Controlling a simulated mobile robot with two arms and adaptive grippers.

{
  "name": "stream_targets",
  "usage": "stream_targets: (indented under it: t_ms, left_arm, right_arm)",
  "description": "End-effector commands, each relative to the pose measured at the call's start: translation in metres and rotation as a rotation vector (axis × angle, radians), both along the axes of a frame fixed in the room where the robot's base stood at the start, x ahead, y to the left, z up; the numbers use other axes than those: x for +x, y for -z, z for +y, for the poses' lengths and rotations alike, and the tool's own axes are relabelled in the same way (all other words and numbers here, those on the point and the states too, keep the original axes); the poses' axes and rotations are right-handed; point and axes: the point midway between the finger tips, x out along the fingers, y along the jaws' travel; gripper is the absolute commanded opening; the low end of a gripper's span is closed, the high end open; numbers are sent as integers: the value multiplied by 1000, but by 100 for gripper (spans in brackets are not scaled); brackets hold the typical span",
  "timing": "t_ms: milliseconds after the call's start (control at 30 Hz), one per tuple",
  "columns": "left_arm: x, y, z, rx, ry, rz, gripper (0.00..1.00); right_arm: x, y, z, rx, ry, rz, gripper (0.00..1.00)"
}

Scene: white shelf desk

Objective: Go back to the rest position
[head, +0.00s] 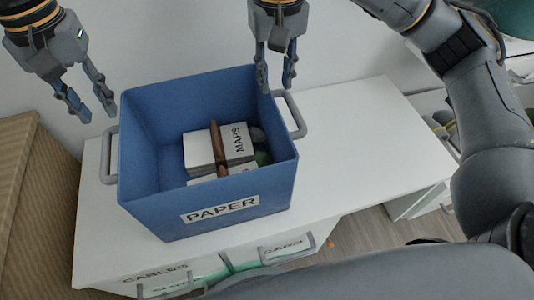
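My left gripper (98,117) hangs in the air at the upper left, beside the left wall of the blue bin. Its two fingers are spread apart with nothing between them. My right gripper (276,88) points down at the bin's back right corner, close to the right handle. Its fingers are apart and look empty; I cannot tell whether they touch the rim. The blue bin (150,208), labelled PAPER, stands upright on the white desk.
The white desk top (370,135) is clear to the right of the bin. Labelled bins (190,274) sit below the desk front. A brown ribbed box (32,190) stands at the left. A white wall is behind. My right arm fills the right side.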

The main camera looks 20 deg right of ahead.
Motion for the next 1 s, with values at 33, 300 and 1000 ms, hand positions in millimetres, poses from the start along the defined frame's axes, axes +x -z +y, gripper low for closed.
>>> stream_targets:
  t_ms: [33, 300, 1000]
  left_arm:
    - [0, 0, 0, 0, 0, 0, 28]
    - [0, 0, 0, 0, 0, 0, 28]
    - [0, -50, 0, 0, 0, 0, 28]
  right_arm:
    - [0, -4, 0, -1, 1, -1, 28]
    - [0, -9, 0, 0, 1, 1, 28]
    - [0, -58, 0, 0, 0, 0, 28]
